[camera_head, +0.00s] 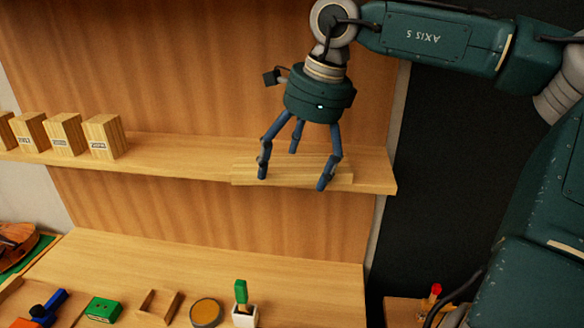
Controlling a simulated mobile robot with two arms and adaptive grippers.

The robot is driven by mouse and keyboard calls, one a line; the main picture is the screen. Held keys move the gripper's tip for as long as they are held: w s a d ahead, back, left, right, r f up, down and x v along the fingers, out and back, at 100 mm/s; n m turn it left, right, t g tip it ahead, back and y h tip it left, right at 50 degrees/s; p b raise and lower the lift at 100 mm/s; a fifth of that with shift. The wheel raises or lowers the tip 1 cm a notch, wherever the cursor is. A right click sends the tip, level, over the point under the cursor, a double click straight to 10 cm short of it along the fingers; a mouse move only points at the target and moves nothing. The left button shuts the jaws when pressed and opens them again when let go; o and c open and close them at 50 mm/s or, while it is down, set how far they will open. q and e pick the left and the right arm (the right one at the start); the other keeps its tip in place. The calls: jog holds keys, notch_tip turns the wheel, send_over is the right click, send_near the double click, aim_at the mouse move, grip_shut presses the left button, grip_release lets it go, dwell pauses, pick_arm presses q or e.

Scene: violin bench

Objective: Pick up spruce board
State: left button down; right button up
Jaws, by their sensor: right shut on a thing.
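The spruce board (292,171) is a flat pale wooden board lying along the shelf, at the shelf's right part. My right gripper (296,172) comes down over it from above, with its blue fingers spread around the board. Two fingers are at the board's front side and one is behind it. The gripper is shut on the board. The board appears level and at the shelf's height; I cannot tell whether it is clear of the shelf. My left gripper is not in view.
The shelf (190,155) carries several labelled wooden blocks (104,136) at its left. On the bench (290,265) below are a green box (103,309), a wooden cradle (158,304), a round tin (206,313) and a white pot (245,315) with a green-handled item. The shelf's middle is clear.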

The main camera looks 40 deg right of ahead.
aim_at(287, 169)
jog(key=shift+r, duration=0.1)
jog(key=shift+w+d+r+b, duration=0.1)
jog(key=shift+w+r+b, duration=0.05)
jog(key=shift+r+b, duration=0.45)
jog(key=shift+s+a+r+b, duration=0.2)
jog(key=shift+a+r+b, duration=0.1)
jog(key=shift+r, duration=0.15)
jog(key=shift+s+a+r+b, duration=0.15)
jog(key=shift+r+b, duration=0.1)
jog(key=shift+r, duration=0.15)
jog(key=s+a+b, duration=0.5)
jog(key=s+a, duration=0.5)
jog(key=a, duration=0.3)
jog(key=shift+s+a+r, duration=0.15)
jog(key=shift+s+r, duration=0.05)
jog(key=shift+s, duration=0.2)
